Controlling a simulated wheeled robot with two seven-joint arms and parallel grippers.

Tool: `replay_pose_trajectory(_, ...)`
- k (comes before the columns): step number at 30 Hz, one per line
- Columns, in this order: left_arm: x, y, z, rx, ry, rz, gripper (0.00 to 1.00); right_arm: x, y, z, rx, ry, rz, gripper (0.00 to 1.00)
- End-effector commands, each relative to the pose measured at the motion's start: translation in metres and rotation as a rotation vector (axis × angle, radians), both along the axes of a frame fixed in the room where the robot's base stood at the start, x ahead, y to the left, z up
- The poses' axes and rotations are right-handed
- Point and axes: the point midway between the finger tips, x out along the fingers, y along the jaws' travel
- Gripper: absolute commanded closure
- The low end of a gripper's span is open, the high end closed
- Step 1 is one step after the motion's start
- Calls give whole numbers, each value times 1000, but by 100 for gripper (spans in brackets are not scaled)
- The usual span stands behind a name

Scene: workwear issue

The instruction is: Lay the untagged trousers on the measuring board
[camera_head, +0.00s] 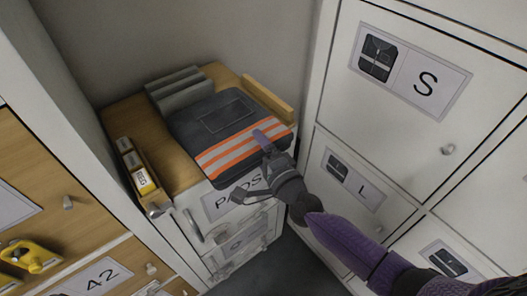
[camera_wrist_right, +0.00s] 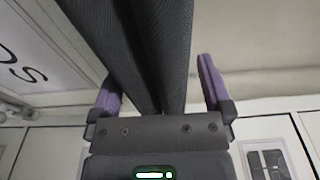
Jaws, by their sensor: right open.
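A folded dark grey garment (camera_head: 222,116) with orange and pale stripes lies flat on the wooden top of a low cabinet; I take it for the trousers. No tag shows on its visible face. My right gripper (camera_head: 252,166) is open at the garment's front right edge, one finger over the striped end and the other lower in front. In the right wrist view, dark folded cloth (camera_wrist_right: 155,45) runs between the open fingers of the right gripper (camera_wrist_right: 160,88). I cannot tell whether they touch it. I cannot identify the measuring board. My left gripper is out of view.
Grey blocks (camera_head: 178,90) stand behind the garment, and a wooden strip (camera_head: 267,99) borders its right side. A narrow tray of yellow-and-white labelled items (camera_head: 142,178) is at left. White lockers (camera_head: 405,105) stand close on the right. A wooden drawer unit (camera_head: 50,212) is at left.

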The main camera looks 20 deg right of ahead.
Motion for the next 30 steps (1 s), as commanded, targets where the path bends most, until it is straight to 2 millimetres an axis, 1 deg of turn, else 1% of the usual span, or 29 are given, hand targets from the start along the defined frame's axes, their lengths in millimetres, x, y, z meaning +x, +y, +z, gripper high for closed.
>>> replay_pose_trajectory(1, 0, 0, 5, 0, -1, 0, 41, 0, 0, 5, 0, -1, 0, 0)
replay_pose_trajectory(2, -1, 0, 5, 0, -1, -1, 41, -4, -1, 3, -1, 1, 0, 0)
replay_pose_trajectory(5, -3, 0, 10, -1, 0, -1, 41, -21, -5, 4, 0, 2, 1, 0)
replay_pose_trajectory(12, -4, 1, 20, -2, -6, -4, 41, -78, -17, 4, -3, 3, 2, 0)
replay_pose_trajectory(15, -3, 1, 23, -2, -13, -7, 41, -98, -22, 4, -1, 2, 2, 0)
replay_pose_trajectory(18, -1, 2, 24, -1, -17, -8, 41, -111, -25, 3, -1, 1, 0, 0)
replay_pose_trajectory(21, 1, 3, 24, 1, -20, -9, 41, -117, -26, 2, 0, 0, 0, 0)
replay_pose_trajectory(30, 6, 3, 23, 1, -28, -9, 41, -117, -26, 2, 0, -1, 0, 0)
